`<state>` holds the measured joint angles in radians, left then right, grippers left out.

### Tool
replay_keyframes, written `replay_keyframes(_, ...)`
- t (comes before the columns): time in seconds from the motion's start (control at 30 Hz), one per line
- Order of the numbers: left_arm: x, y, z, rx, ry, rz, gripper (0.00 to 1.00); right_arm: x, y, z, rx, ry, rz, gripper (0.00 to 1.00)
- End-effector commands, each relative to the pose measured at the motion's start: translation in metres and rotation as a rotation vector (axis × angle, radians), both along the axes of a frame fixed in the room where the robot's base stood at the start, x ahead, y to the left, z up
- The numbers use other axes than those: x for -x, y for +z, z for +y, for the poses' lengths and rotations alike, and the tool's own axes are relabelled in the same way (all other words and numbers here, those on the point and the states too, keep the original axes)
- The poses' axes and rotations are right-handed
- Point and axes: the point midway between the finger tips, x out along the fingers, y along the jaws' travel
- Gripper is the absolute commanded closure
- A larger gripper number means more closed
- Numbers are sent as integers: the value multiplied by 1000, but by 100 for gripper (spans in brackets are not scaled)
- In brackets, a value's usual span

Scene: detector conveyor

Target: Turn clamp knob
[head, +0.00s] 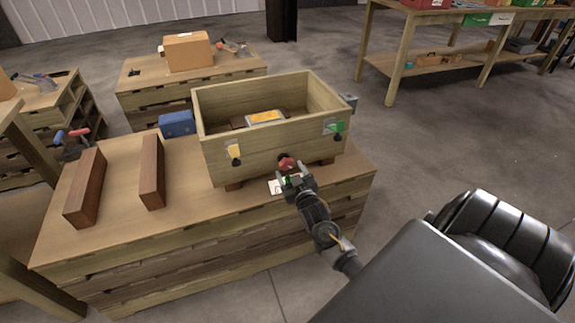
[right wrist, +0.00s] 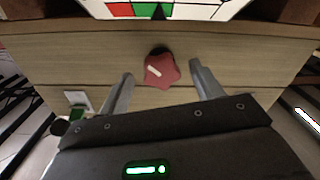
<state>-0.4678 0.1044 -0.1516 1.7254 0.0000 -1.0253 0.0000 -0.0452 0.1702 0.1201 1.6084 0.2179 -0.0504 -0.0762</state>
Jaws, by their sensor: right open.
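The clamp knob (head: 287,164) is a red lobed knob low on the front of the wooden box (head: 222,160). In the right wrist view the red knob (right wrist: 161,70) has a white mark and sits just beyond and between the two fingertips. My right gripper (head: 292,181) is open in front of the knob, with a finger on either side; it also shows in the right wrist view (right wrist: 160,78). I cannot tell if a finger touches the knob. My left gripper is not in view.
The box stands on a wooden workbench (head: 110,229), with yellow (head: 234,150) and green (head: 334,127) parts on its front. A white card (head: 274,187) lies below the knob. Two brown blocks (head: 86,187) and a blue box (head: 176,124) are to the left.

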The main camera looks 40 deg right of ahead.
Motion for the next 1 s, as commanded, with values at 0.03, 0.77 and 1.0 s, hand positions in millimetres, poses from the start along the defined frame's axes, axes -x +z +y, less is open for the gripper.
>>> replay_keyframes(0.03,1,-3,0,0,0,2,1,12,0,4,-2,0,2,35)
replay_keyframes(0.77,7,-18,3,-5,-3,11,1,65,0,22,0,-1,0,35)
replay_keyframes(1.0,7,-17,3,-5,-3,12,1,65,0,22,0,-1,0,35)
